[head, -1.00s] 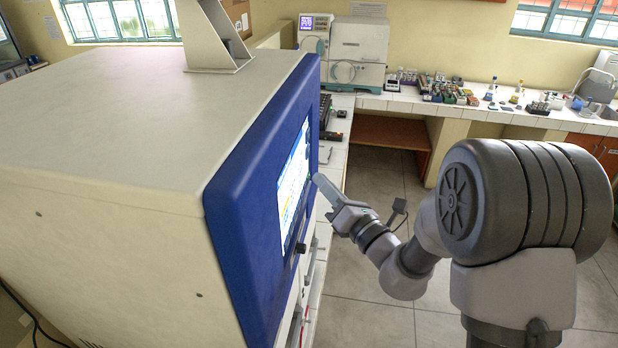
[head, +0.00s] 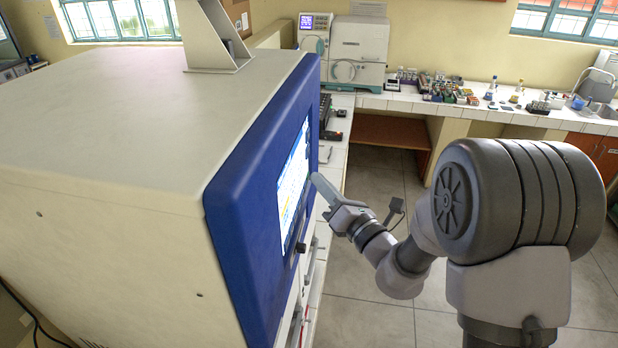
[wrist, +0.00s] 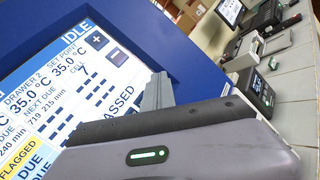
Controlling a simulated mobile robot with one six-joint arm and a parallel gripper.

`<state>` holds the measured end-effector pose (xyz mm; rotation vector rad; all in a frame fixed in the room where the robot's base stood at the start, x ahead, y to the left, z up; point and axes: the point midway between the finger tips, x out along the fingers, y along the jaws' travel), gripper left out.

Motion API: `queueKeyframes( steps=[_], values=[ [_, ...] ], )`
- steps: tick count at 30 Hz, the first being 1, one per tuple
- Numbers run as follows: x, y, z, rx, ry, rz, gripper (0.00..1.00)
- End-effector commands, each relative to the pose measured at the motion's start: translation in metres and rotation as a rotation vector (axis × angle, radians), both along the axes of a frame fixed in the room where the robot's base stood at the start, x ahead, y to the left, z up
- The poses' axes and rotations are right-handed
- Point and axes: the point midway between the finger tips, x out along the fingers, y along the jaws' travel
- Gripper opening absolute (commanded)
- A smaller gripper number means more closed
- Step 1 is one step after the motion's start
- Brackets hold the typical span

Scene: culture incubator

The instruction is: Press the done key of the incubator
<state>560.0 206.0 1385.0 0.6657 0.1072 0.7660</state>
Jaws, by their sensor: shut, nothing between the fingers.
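The incubator (head: 130,95) is a large cream box with a blue front panel (head: 240,215) at the left of the head view. Its lit screen (head: 293,185) is seen edge-on there. In the wrist view the tilted screen (wrist: 45,75) shows "IDLE", "DRAWER 2", 35.0 °C readings, a yellow "FLAGGED" field and plus and minus keys. I cannot make out a done key; my gripper hides the screen's lower right. My gripper (head: 316,180) is shut and empty, its tip at the screen's right edge. Its fingertip shows over the screen in the wrist view (wrist: 156,95). Whether it touches is unclear.
A white tiled bench (head: 340,140) runs behind the panel, with dark devices (wrist: 255,90) on it. A white machine (head: 357,50) and several racks and bottles stand along the back counter (head: 400,100). Grey floor (head: 375,175) lies open between incubator and counter.

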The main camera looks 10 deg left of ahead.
Motion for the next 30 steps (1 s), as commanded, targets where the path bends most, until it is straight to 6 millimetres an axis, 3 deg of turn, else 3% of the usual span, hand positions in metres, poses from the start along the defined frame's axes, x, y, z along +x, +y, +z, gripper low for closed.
queueKeyframes(
  steps=[8,17,30],
  values=[
    [0.0,-0.013,0.0,0.0,0.0,-0.001,0.0],
    [0.0,-0.015,0.0,0.001,-0.001,-0.001,0.0],
    [-0.002,-0.058,-0.001,0.0,0.001,-0.002,0.0]
  ],
)
